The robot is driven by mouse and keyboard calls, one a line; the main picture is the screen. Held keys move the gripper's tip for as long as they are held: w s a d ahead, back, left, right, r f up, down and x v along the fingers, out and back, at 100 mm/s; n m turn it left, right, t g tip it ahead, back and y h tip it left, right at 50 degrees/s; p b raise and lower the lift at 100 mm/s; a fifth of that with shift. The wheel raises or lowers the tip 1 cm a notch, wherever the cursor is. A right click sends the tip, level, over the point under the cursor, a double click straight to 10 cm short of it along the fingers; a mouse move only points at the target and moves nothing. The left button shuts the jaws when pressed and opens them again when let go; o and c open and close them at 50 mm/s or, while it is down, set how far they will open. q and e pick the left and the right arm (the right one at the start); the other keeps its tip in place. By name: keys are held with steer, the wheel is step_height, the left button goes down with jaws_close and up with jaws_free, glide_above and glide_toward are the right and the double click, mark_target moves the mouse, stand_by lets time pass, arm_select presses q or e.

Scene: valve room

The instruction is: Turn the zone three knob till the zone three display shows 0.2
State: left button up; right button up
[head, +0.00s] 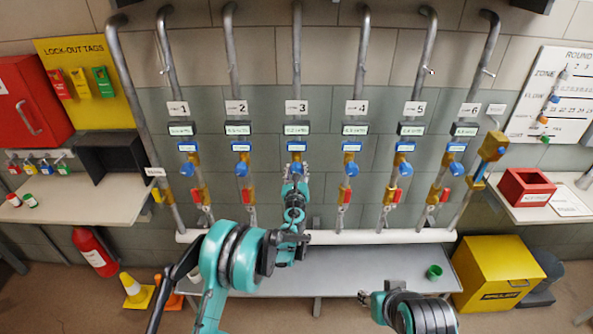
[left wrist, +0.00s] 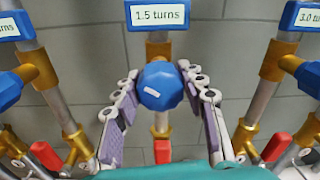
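The zone three knob (left wrist: 160,85) is blue and faceted, with a pale mark on its face. It sits under a blue plate (left wrist: 157,14) reading "1.5 turns". My left gripper (head: 295,172) is in front of it in the head view and hides most of it. In the left wrist view the open left fingers (left wrist: 158,78) stand either side of the knob, tips very close to it; contact is unclear. The zone three display (head: 297,129) is above, under the "3" sign (head: 296,107); its figures are too small to read surely. My right gripper (head: 372,297) is low; its finger state is unclear.
Similar knobs flank it, zone two (head: 241,169) and zone four (head: 351,169). Red-handled valves (left wrist: 280,147) sit lower on the pipes. A grey bench (head: 340,268) holds a green cup (head: 434,272). A yellow bin (head: 497,270) stands at the right.

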arm_select(q)
steer(key=c, duration=0.4)
steer(key=shift+m+b, duration=0.6)
steer(key=shift+m, duration=1.3)
steer(key=shift+c, duration=0.2)
steer(key=o, duration=1.2)
steer(key=s, duration=1.2)
steer(key=shift+a, duration=0.15)
